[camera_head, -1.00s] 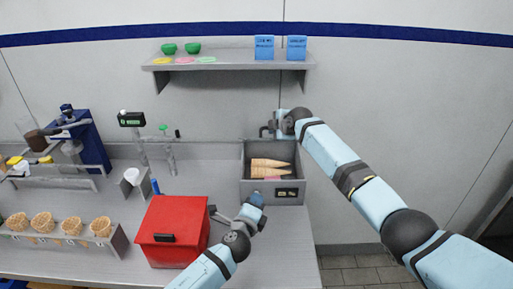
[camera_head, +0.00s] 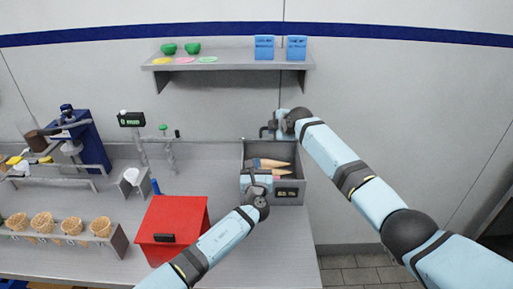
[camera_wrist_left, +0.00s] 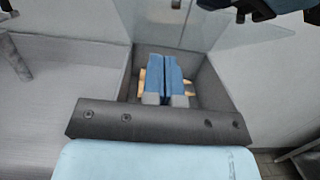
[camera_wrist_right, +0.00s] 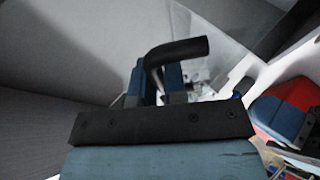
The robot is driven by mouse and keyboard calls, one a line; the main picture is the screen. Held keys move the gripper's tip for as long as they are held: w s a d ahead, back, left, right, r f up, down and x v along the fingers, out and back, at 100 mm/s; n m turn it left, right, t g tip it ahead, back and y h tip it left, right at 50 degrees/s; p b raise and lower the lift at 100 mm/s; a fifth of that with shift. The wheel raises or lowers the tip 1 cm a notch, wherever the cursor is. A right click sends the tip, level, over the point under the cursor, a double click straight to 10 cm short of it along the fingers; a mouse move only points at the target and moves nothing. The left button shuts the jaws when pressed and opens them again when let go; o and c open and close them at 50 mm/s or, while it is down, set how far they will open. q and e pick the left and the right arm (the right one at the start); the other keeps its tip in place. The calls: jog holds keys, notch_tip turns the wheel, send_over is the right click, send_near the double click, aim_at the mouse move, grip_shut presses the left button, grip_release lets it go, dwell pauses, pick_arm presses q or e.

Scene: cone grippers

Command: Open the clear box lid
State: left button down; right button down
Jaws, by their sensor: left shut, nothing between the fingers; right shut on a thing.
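The grey box (camera_head: 290,199) stands at the right end of the counter with orange cones (camera_head: 271,163) inside. Its clear lid (camera_wrist_left: 200,25) shows as a see-through sheet at the box's far side in the left wrist view; it looks raised, but its edges are faint. My right gripper (camera_head: 271,128) is at the far side of the box, shut on the dark bent lid handle (camera_wrist_right: 182,50). My left gripper (camera_head: 259,170) is shut and empty over the box opening; its blue fingers (camera_wrist_left: 165,75) hide some cones.
A red box (camera_head: 165,220) stands left of the grey box, close to my left arm. A shelf (camera_head: 228,62) with bowls and blue packs hangs on the wall above. The counter (camera_head: 275,245) in front of the grey box is bare.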

pick_arm(q)
jog(key=w+r, duration=0.3)
jog(key=w, duration=0.1)
jog(key=shift+w+r, duration=0.35)
jog(key=shift+w, duration=0.05)
